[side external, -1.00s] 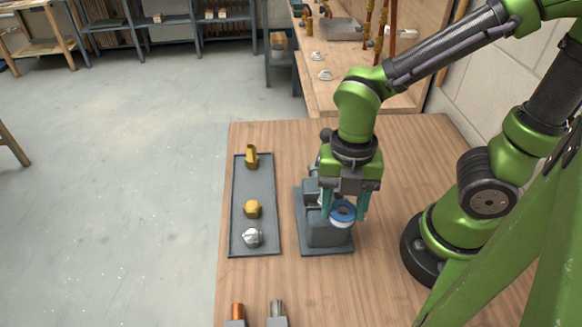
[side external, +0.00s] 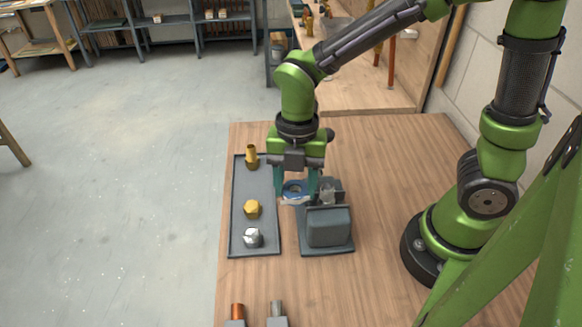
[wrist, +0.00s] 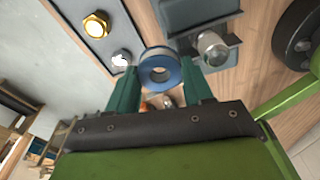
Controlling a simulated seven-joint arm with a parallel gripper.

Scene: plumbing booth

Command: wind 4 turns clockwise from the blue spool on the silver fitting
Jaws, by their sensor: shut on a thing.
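The blue spool (side external: 293,188), a ring with a pale grey core, is gripped between the two fingers of my gripper (side external: 295,187), just left of the grey vise. In the wrist view the spool (wrist: 160,70) sits between the fingertips (wrist: 159,82). A silver fitting (side external: 327,194) stands upright in the grey vise; in the wrist view it is the round metal end (wrist: 212,47) right of the spool, apart from it. I cannot make out any tape on it. Another silver fitting (side external: 253,238), hex-shaped, lies at the front of the tray.
The dark tray (side external: 238,210) on the left holds a brass hex fitting (side external: 252,209) and a taller brass fitting (side external: 252,157). The vise (side external: 328,228) has a bulky block in front. Copper (side external: 237,312) and grey (side external: 277,310) pipe stubs stand at the front edge. The bench right of the vise is clear.

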